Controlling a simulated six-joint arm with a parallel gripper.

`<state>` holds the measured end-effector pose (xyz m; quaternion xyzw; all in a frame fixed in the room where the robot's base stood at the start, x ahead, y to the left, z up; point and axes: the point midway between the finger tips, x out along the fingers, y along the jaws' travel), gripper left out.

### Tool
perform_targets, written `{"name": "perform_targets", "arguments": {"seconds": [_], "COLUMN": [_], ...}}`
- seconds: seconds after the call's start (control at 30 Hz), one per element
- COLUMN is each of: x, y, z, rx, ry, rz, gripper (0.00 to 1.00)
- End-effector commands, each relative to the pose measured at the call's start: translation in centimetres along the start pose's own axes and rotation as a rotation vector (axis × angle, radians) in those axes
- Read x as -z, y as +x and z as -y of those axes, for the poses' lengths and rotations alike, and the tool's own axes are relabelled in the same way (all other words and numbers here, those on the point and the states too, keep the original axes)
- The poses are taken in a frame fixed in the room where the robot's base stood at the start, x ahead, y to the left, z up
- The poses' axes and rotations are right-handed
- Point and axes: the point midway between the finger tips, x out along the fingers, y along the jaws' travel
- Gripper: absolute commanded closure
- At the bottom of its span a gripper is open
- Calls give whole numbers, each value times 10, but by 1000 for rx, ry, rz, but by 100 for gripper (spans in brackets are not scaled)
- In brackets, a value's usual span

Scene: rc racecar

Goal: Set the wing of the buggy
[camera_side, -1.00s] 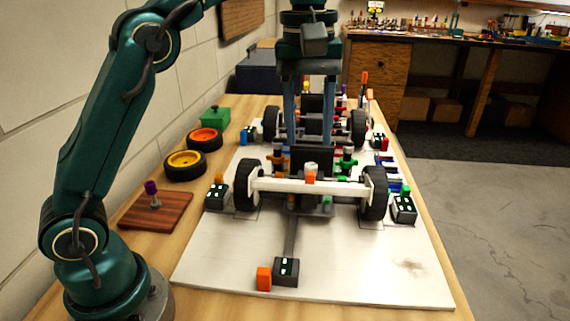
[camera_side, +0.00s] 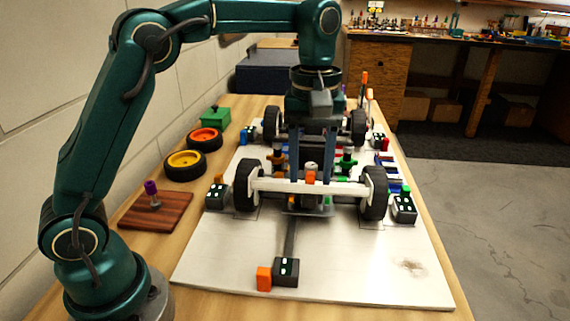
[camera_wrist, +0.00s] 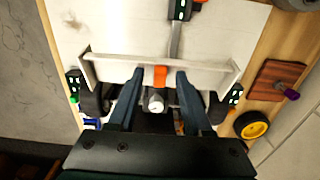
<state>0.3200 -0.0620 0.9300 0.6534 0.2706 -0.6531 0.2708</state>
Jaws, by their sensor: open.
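The wing is a long white bar with end plates (camera_side: 337,187) across the near end of the buggy, between two black wheels (camera_side: 245,185). An orange block (camera_side: 311,177) sits at its middle. In the wrist view the white wing (camera_wrist: 205,75) spans the picture and the orange block (camera_wrist: 160,76) is at its centre. My gripper (camera_side: 314,180) points down over the wing's middle. In the wrist view my gripper (camera_wrist: 159,76) is open, with one finger on each side of the orange block and visible gaps. I cannot tell whether the fingertips touch the wing.
The buggy stands on a white board (camera_side: 350,260). Small black boxes (camera_side: 286,271) stand around it. Loose tyres (camera_side: 185,164), a green box (camera_side: 215,117) and a wooden block with a purple-handled tool (camera_side: 152,196) lie at the left. The board's front is mostly clear.

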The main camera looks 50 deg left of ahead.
Motion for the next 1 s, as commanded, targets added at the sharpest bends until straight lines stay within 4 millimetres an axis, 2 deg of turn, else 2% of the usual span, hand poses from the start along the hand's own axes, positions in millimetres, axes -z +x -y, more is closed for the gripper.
{"name": "perform_targets", "arguments": {"seconds": [0.27,0.37,0.4,0.67,1.0], "x": [0,0,0,-2,-12], "y": [1,1,1,1,9], "z": [0,0,0,0,0], "rx": [0,0,0,3,5], "ry": [0,0,0,0,3], "rz": [0,0,0,-21,-226], "gripper": [50,84,100,100,100]}}
